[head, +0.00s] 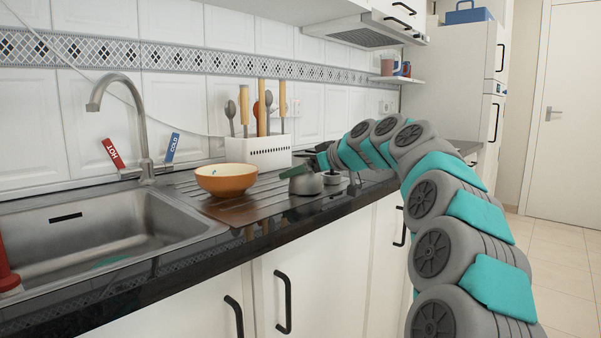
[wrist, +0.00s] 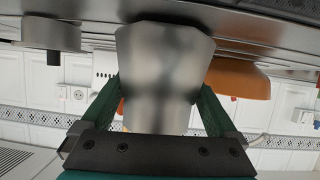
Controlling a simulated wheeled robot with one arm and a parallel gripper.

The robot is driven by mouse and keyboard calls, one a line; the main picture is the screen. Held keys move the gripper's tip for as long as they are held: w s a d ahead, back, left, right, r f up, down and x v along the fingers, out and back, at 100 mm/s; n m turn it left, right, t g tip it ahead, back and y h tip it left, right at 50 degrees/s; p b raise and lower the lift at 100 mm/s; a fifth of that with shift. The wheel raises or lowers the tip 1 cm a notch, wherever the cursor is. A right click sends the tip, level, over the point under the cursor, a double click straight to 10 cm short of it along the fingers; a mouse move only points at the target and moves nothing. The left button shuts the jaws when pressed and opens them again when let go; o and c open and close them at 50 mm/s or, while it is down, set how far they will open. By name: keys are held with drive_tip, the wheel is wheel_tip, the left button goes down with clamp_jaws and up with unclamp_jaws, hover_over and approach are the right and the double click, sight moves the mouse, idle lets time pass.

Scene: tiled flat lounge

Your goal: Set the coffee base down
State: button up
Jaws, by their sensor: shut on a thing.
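The coffee base (head: 306,184) is a grey metal vessel at the right end of the ribbed drainboard. My gripper (head: 300,173) is shut on it from the right, with a green finger showing along its upper part. In the wrist view, which is upside down, the coffee base (wrist: 165,65) fills the middle between the two green fingers of my gripper (wrist: 160,88). Its bottom is at or very near the counter surface; I cannot tell if it touches.
An orange bowl (head: 226,180) stands left of the coffee base. A white utensil holder (head: 258,153) is behind. A small metal piece with a dark knob (head: 332,178) sits close on the right. The sink (head: 90,245) is further left, and the counter's front edge is near.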

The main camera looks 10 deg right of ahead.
drive_tip(key=shift+f, duration=0.2)
drive_tip(key=o, duration=1.2)
drive_tip(key=shift+o, duration=0.2)
drive_tip(key=shift+r, duration=0.15)
drive_tip(key=shift+r, duration=0.1)
drive_tip(key=v, duration=1.2)
drive_tip(key=shift+b, duration=0.35)
